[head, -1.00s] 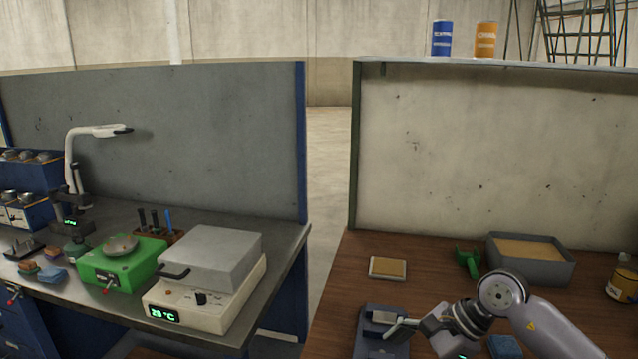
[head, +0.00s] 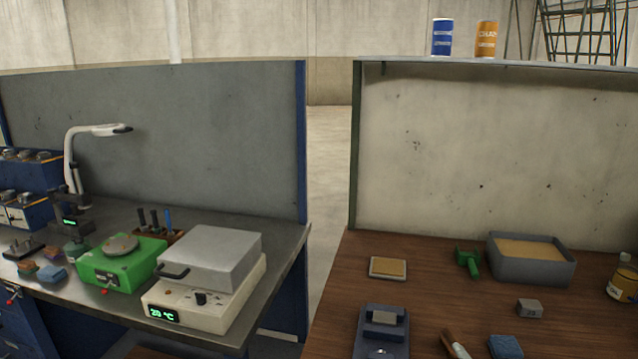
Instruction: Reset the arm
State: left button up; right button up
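Neither of my grippers shows in the head view now, and no arm is in the picture. A small grey block (head: 529,307) lies on the bench in front of the grey bin.
The bench also holds a sand-filled grey bin (head: 530,272), a green tool (head: 467,262), a tan pad (head: 388,268), a blue block (head: 505,347) and a brush (head: 455,344). The left metal bench holds a furnace box (head: 203,290) and a green device (head: 115,266). Floor shows between benches.

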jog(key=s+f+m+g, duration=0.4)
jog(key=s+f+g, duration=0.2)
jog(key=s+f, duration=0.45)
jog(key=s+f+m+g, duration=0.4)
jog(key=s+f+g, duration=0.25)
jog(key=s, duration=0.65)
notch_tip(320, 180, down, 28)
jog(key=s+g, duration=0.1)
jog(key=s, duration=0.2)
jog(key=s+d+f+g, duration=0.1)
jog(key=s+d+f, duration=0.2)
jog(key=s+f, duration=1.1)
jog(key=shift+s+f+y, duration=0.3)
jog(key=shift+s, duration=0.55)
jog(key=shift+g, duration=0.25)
